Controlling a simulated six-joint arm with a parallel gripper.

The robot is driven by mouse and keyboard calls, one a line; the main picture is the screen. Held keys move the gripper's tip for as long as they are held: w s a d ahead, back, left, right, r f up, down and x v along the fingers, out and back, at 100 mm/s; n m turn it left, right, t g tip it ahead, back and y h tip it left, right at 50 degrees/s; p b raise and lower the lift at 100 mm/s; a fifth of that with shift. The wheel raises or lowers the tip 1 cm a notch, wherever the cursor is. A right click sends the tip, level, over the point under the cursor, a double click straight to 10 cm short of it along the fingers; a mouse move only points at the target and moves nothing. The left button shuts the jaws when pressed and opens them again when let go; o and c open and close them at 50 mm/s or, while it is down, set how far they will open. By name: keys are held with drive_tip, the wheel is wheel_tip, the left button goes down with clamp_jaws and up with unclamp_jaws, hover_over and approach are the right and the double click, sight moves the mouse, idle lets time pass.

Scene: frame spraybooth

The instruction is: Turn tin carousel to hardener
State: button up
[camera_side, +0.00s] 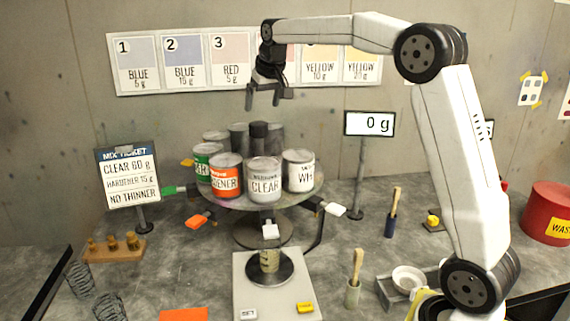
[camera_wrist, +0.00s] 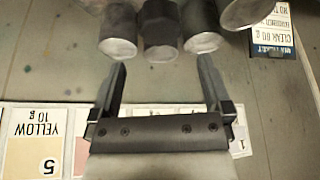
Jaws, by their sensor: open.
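The round tin carousel (camera_side: 238,201) stands at the centre of the bench with several tins on it. The clear tin (camera_side: 264,180) faces the front, above the scale. The orange hardener tin (camera_side: 226,177) is just left of it, its label partly cut off. A green-labelled tin (camera_side: 206,160) is further left, and a white tin (camera_side: 299,170) is to the right. Coloured tabs stick out below the rim, including an orange one (camera_side: 199,217) and a white one (camera_side: 270,231). My gripper (camera_side: 268,100) is open and empty, above and apart from the carousel; its fingers also show in the wrist view (camera_wrist: 164,82).
The display (camera_side: 369,123) reads 0 g. The mix ticket (camera_side: 128,177) stands left. Brush holders and a red waste bin (camera_side: 549,212) are right.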

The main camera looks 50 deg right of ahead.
sight(258, 123)
drive_tip(key=shift+x, duration=3.65)
clamp_jaws()
